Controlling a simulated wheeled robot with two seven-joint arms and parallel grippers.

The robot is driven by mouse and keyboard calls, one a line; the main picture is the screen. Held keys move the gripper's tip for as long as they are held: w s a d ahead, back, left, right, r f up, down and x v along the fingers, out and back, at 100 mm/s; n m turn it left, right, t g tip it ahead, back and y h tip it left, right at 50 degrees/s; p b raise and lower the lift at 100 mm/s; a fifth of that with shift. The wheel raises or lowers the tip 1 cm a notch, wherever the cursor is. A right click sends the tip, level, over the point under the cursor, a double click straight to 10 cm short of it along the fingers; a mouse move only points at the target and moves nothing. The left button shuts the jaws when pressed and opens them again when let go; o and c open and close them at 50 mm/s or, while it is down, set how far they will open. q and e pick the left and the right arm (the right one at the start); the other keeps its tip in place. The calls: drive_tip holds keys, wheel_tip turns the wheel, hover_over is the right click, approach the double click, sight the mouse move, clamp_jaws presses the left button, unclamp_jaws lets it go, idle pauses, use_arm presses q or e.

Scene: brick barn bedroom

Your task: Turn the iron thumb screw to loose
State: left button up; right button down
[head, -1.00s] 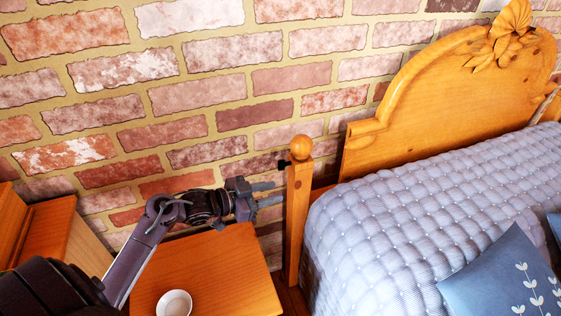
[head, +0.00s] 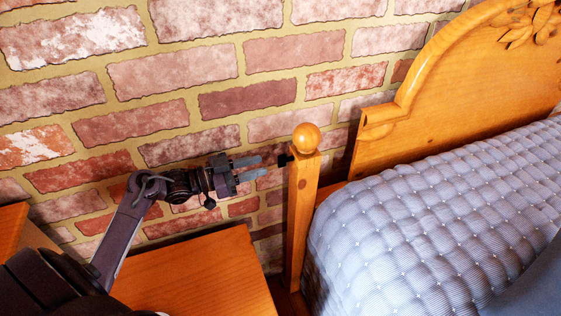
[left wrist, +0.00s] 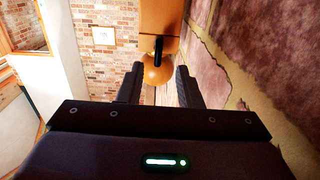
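The iron thumb screw (head: 284,160) is a small black piece on the left side of the wooden bedpost (head: 300,215), just below its ball top. In the left wrist view the dark screw (left wrist: 158,49) shows against the post, between and beyond the fingers. My left gripper (head: 262,167) is open and empty, its fingers pointing right at the screw, with a small gap left between fingertips and screw. In the left wrist view its two fingers (left wrist: 160,85) stand apart. My right gripper is not in view.
A wooden bedside table (head: 200,275) lies below my left arm. The brick wall (head: 200,60) is close behind the gripper. The bed with a grey-blue quilt (head: 430,215) and a carved headboard (head: 430,115) fills the right.

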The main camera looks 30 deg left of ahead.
sight(278, 161)
use_arm(q)
drive_tip(key=p+x, duration=0.1)
drive_tip(key=x, duration=0.6)
drive_tip(key=shift+w+d+r, duration=0.1)
drive_tip(key=shift+d, duration=0.15)
clamp_jaws()
